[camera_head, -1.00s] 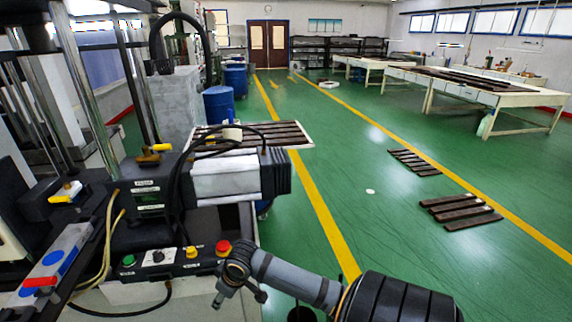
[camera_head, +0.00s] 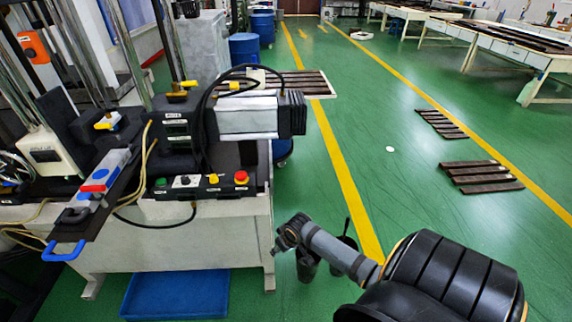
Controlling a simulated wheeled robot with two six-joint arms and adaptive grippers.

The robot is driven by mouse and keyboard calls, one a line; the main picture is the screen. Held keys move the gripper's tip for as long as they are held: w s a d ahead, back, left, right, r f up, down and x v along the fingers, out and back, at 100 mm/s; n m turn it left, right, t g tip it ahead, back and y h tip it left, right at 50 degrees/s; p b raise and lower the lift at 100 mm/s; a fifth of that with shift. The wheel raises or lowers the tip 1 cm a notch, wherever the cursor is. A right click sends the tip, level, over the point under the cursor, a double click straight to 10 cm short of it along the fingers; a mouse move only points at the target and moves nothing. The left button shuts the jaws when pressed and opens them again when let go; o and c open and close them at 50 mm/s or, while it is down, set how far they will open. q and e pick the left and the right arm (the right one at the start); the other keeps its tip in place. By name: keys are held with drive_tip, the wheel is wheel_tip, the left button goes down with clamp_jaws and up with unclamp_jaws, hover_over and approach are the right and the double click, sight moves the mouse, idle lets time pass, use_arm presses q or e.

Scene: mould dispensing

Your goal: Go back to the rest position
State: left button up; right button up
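My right arm comes in from the lower right, with a black ribbed shoulder and a grey forearm. Its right gripper (camera_head: 283,241) is at the left end of the forearm, beside the right corner of the machine's bench in the picture. The gripper is small and dark, and I cannot tell whether its fingers are apart. No held object can be made out. My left arm and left gripper are not in view.
A machine with a control panel (camera_head: 208,187) and red button (camera_head: 241,177) stands at left on a pale bench (camera_head: 190,235). A blue tray (camera_head: 176,297) lies below it. Dark bars (camera_head: 482,177) lie on the green floor at right. Open floor lies around the yellow line (camera_head: 345,180).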

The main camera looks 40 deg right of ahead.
idle(0.5)
drive_tip(key=s+d+f+g+h, duration=0.1)
drive_tip(key=s+f, duration=0.5)
drive_tip(key=f, duration=0.3)
drive_tip(key=s+f+g, duration=0.1)
drive_tip(key=s+f, duration=0.6)
drive_tip(key=f, duration=0.3)
drive_tip(key=s+a+f, duration=0.2)
drive_tip(key=s+f, duration=0.1)
drive_tip(key=s, duration=0.4)
drive_tip(key=s+a+f, duration=0.3)
drive_tip(key=s+f, duration=0.1)
drive_tip(key=s, duration=0.3)
drive_tip(key=s+a+f+g, duration=0.1)
drive_tip(key=s+a+f, duration=0.2)
drive_tip(key=s, duration=0.4)
drive_tip(key=shift+f+n, duration=0.25)
drive_tip(key=shift+n, duration=0.15)
drive_tip(key=shift+w, duration=0.1)
